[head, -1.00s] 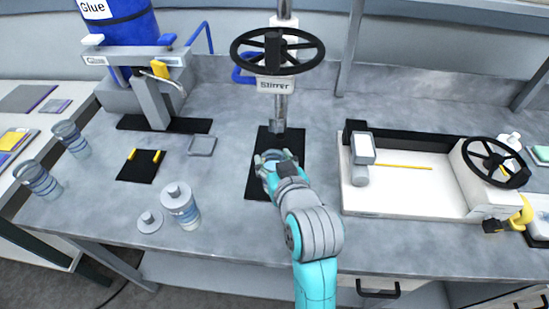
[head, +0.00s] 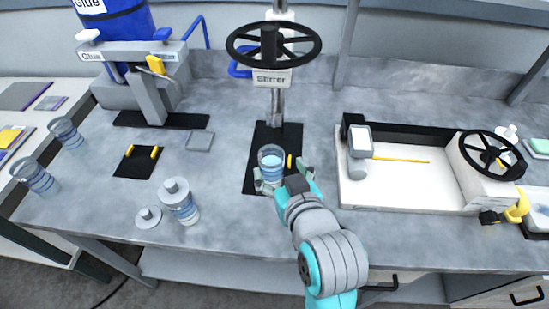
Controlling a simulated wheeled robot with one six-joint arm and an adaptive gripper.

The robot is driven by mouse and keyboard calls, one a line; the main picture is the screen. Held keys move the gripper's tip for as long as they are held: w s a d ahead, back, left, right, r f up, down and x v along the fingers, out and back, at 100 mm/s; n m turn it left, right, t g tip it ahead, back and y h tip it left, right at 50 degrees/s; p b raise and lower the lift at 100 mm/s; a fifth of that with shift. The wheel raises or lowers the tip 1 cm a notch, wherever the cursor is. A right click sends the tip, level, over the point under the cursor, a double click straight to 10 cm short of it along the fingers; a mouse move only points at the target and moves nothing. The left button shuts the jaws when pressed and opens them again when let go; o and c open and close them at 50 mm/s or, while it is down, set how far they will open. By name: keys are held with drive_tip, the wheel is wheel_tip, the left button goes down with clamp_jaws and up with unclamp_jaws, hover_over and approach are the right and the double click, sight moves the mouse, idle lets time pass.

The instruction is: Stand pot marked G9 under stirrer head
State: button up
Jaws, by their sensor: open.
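A clear pot with pale blue contents (head: 271,163) stands upright on the black mat (head: 262,140) below the stirrer (head: 273,78). The stirrer's shaft comes down just behind the pot; I cannot tell whether they line up. No marking G9 is readable on the pot. My gripper (head: 283,178) is open at the near right side of the pot, its fingers spread low near the mat. I cannot tell whether a finger touches the pot.
A lidded pot (head: 180,201) and a loose lid (head: 148,218) stand at the left front. Two clear pots (head: 66,134) (head: 35,177) are further left. A glue stand (head: 150,95) is at back left, a white tray machine (head: 410,180) at right.

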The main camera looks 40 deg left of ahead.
drive_tip(key=shift+v, duration=2.65)
drive_tip(key=d+f+m+t, duration=0.1)
drive_tip(key=d+f, duration=0.2)
drive_tip(key=d+f+m+h, duration=0.1)
drive_tip(key=d+f, duration=0.2)
drive_tip(key=d, duration=0.1)
drive_tip(key=w+d+f+m+t+h, duration=0.1)
drive_tip(key=d+f, duration=0.2)
drive_tip(key=shift+w+d+f+m+t, duration=0.1)
drive_tip(key=shift+d+f+m+t, duration=0.2)
drive_tip(key=shift+f, duration=0.1)
drive_tip(key=s+d+f+m+t+h, duration=0.1)
drive_tip(key=s+d+f+m+h, duration=0.2)
drive_tip(key=d, duration=0.4)
drive_tip(key=s+d+f+t+h, duration=0.1)
drive_tip(key=s+d+f, duration=0.3)
drive_tip(key=s+d, duration=0.15)
drive_tip(key=s+d+f+m+t+h, duration=0.1)
drive_tip(key=s+d+f+m+h, duration=0.2)
drive_tip(key=d, duration=0.4)
drive_tip(key=s+d+r+h, duration=0.1)
drive_tip(key=s+d, duration=0.1)
drive_tip(key=s, duration=0.4)
drive_tip(key=s+d+r+m+t+h, duration=0.1)
drive_tip(key=s+d, duration=0.2)
drive_tip(key=s, duration=0.4)
drive_tip(key=shift+s+d, duration=0.3)
drive_tip(key=shift+s, duration=0.05)
